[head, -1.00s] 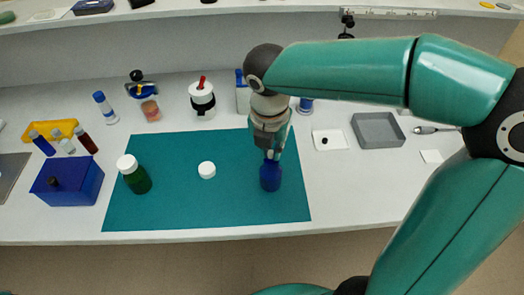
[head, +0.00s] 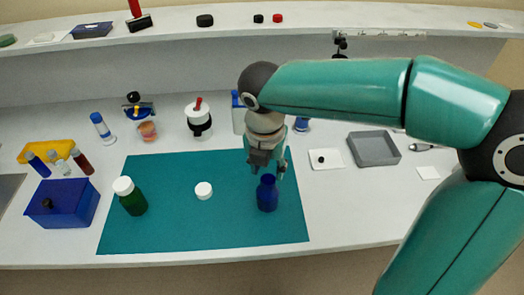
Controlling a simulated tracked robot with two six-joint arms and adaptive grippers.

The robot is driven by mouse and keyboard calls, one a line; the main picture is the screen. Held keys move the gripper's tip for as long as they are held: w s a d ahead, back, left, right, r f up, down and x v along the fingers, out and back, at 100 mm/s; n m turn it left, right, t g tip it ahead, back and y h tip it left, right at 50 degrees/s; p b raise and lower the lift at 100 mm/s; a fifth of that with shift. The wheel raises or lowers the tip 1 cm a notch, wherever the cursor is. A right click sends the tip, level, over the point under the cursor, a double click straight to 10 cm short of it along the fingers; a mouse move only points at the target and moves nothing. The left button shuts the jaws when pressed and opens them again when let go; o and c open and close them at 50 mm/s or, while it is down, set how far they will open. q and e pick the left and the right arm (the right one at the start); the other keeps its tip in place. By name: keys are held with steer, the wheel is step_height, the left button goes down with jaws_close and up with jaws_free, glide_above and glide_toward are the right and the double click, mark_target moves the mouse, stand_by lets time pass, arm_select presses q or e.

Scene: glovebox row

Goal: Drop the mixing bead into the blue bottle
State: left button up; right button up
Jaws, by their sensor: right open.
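The blue bottle (head: 267,195) stands upright on the teal mat (head: 160,232), with its dark open mouth showing. A white cap (head: 204,190) lies on the mat to the left of it. My right gripper (head: 270,172) is open just above and behind the bottle's mouth, its fingers pointing down with nothing seen between them. A small dark round thing, which looks like the mixing bead (head: 321,159), lies on a white square plate (head: 334,164) to the right of the mat. My left gripper is out of view.
A green bottle with a white cap (head: 131,198) stands on the mat's left side. A blue box (head: 75,208) and a yellow rack (head: 38,152) are further left. A grey tray (head: 374,150) lies right of the plate. My right arm spans the right side.

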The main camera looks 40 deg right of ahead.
mark_target(265, 192)
step_height(265, 192, up, 11)
steer(key=s+a, duration=0.1)
steer(key=shift+a, duration=0.2)
steer(key=shift+f, duration=0.1)
